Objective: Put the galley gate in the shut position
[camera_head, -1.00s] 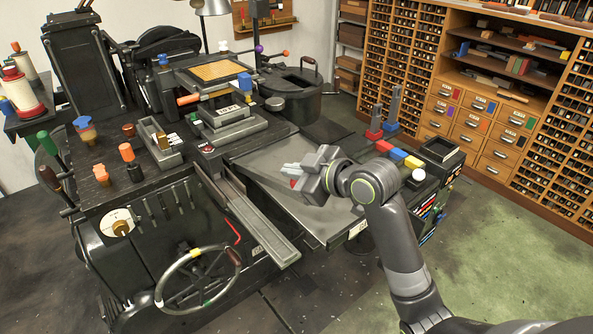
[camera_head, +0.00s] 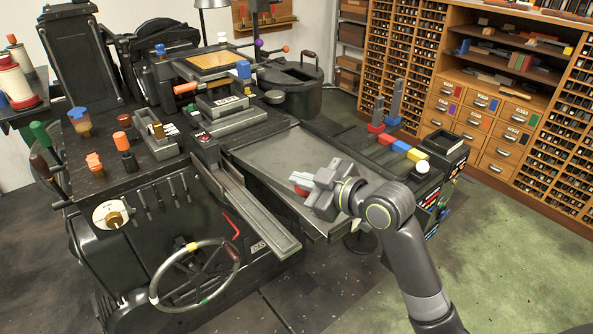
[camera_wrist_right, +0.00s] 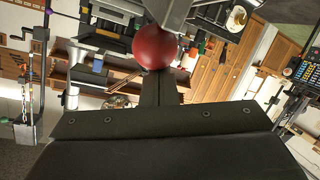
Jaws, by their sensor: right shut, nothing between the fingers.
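My right gripper (camera_head: 326,178) is shut and empty over the front right of the flat metal tray (camera_head: 283,158). A red ball-shaped knob (camera_head: 301,190) shows right beside its jaws, partly hidden by them. In the right wrist view the red knob (camera_wrist_right: 155,47) is close up, with a grey part above it and a dark post below; I cannot tell whether it touches the gripper. A long grey channel (camera_head: 255,213), like a galley, slopes to the front along the tray's left side. I cannot make out for sure which part is the galley gate. My left gripper is not in view.
A large handwheel (camera_head: 196,276) and a red lever (camera_head: 231,225) are at the machine's front. Coloured keys (camera_head: 401,147) and a white knob (camera_head: 422,167) lie right of the tray. Wooden type cabinets (camera_head: 482,122) stand behind. The floor at front right is clear.

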